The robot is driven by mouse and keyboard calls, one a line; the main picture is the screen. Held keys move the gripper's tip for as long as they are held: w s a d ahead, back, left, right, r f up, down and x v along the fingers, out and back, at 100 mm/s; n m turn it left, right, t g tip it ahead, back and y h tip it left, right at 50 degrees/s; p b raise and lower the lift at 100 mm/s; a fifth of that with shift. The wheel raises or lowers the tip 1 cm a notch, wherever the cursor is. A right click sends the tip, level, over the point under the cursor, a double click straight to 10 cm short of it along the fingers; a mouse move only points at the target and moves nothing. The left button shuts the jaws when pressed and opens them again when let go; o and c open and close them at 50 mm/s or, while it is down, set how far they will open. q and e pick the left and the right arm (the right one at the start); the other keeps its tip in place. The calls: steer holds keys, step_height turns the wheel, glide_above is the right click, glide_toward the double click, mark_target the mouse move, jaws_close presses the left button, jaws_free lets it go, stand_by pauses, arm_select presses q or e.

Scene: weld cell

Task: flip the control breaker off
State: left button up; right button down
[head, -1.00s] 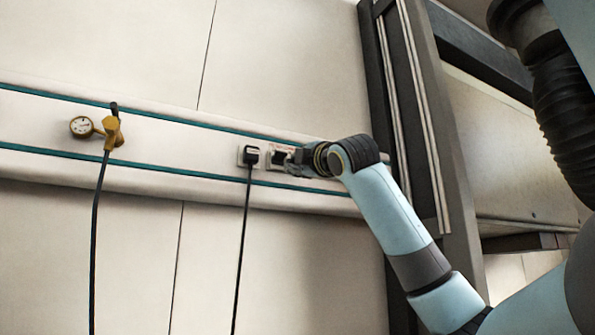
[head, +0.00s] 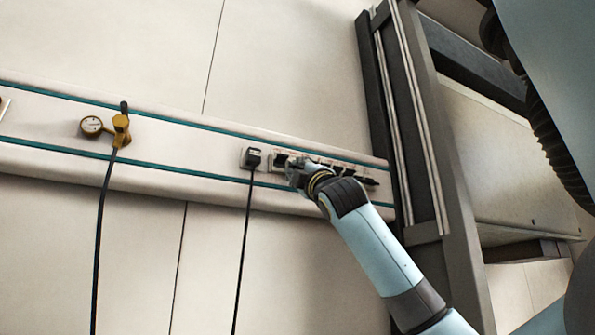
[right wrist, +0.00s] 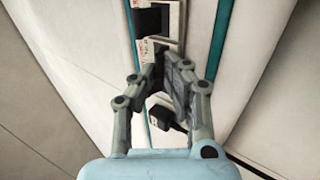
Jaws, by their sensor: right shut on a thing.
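A row of breakers (head: 345,168) sits on the white wall rail at the right, with red-and-white labels. My right gripper (head: 294,170) is at the left part of this row. In the right wrist view its fingers (right wrist: 158,72) are closed together at the panel, below a labelled plate. It is shut on a small part there, seemingly a breaker switch. The fingers hide that part, and I cannot read which breaker it is. My left gripper is not in view.
A yellow valve with gauge (head: 121,125) is farther left. A dark frame (head: 405,120) stands right.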

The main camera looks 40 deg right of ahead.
steer(key=c, duration=1.4)
jaws_free()
steer(key=shift+v, duration=3.8)
steer(key=shift+f, duration=0.1)
